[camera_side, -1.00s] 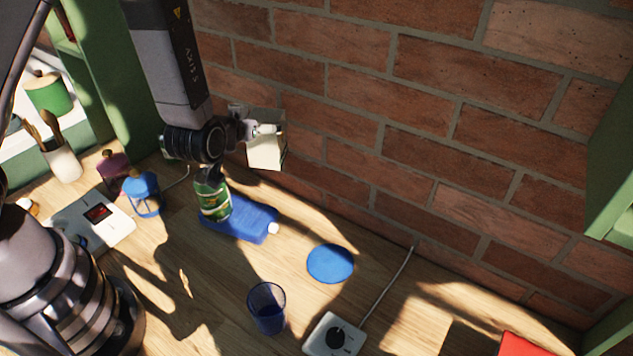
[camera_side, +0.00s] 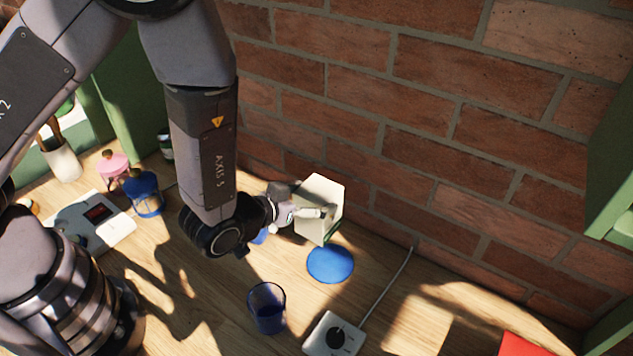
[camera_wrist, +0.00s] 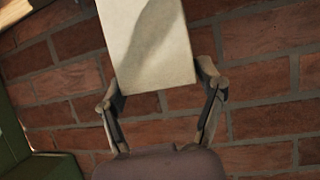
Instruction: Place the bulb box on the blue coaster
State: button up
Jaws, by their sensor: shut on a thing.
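The bulb box (camera_side: 320,207) is a pale cream carton with a bit of green at its lower edge. My gripper (camera_side: 318,212) is shut on it and holds it tilted, in the air in front of the brick wall. In the wrist view the box (camera_wrist: 150,45) fills the upper middle, between the two fingers of my gripper (camera_wrist: 160,95). The blue coaster (camera_side: 330,264) is a flat round disc on the wooden table. In the side view it shows just below the box, with nothing on it.
A dark blue glass (camera_side: 267,308) and a white socket box (camera_side: 334,336) with a cable stand near the coaster. A blue jar (camera_side: 144,193), a pink jar (camera_side: 113,165) and a white scale (camera_side: 95,222) are at left. A red thing (camera_side: 524,346) lies at bottom right.

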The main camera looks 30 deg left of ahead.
aim_at(307, 232)
notch_tip(307, 232, down, 8)
dwell(0.4)
jog(key=shift+f, duration=0.1)
jog(key=o, duration=1.2)
